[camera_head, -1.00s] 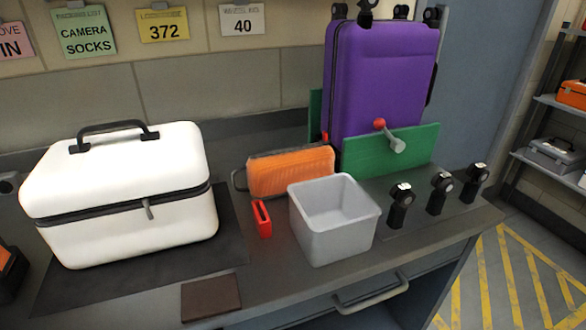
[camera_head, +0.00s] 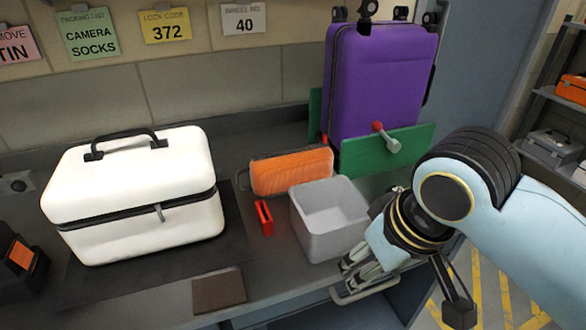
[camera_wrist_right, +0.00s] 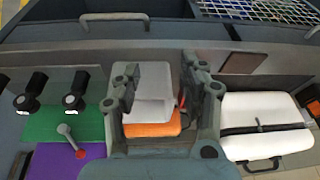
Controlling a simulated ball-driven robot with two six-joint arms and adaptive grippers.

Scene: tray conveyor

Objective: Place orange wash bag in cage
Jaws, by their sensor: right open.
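My right gripper (camera_head: 360,274) is open and empty at the counter's front edge, just right of and in front of the bin. In the right wrist view its fingers (camera_wrist_right: 162,85) stand apart with the bin between them in the picture. A wire mesh (camera_wrist_right: 262,12), possibly the cage, shows at the top. My left gripper is out of view.
A white case (camera_head: 130,205) stands on a dark mat to the left. A purple suitcase (camera_head: 378,80) stands in a green holder (camera_head: 388,152) with a red-knobbed lever. A small red item (camera_head: 264,217) and brown pad (camera_head: 218,290) lie in front.

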